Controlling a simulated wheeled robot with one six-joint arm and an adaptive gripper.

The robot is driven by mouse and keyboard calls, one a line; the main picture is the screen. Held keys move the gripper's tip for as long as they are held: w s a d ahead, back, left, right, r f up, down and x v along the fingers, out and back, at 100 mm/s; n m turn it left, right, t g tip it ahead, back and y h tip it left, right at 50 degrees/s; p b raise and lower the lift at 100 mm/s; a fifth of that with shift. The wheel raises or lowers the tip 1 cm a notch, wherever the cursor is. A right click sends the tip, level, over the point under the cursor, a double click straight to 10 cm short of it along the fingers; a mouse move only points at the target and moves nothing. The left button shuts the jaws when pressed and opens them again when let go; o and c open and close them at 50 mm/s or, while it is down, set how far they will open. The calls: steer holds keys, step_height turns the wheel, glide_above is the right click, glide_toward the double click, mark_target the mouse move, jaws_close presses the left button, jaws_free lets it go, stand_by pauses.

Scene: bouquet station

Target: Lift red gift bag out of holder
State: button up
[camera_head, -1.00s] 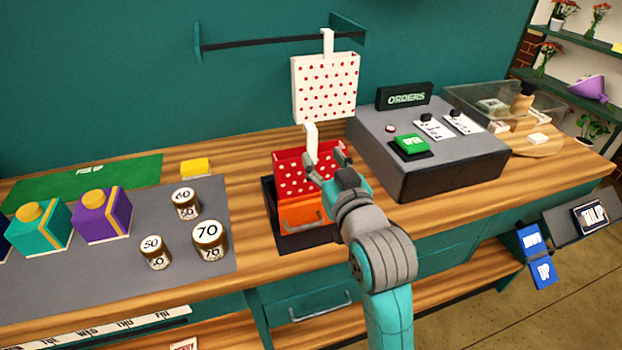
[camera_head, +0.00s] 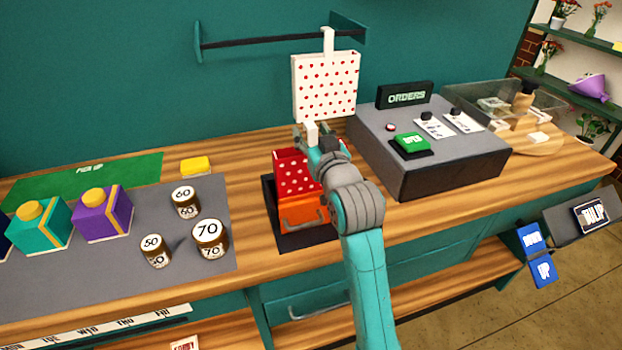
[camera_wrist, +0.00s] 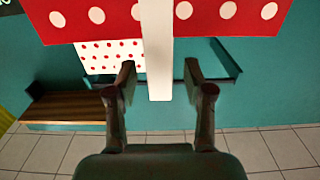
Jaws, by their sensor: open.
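The red gift bag (camera_head: 287,168) with white dots stands in the black holder (camera_head: 270,210) on the counter. An orange piece with a grey handle (camera_head: 308,215) sits at its front. My gripper (camera_head: 312,137) is open at the bag's upright white tab (camera_head: 311,131), above the bag's top. In the wrist view, the tab (camera_wrist: 157,45) runs down between my two open fingers (camera_wrist: 159,75), with a gap visible on each side. The red bag (camera_wrist: 85,15) fills the top of that view. My arm hides the bag's right side in the head view.
A white red-dotted bag (camera_head: 325,85) hangs from a wall rail (camera_head: 270,42) just behind. A grey order console (camera_head: 440,150) stands close to the right. Numbered jars (camera_head: 210,238) and boxed gifts (camera_head: 102,215) stand on the left mat.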

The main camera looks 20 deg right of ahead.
jaws_close()
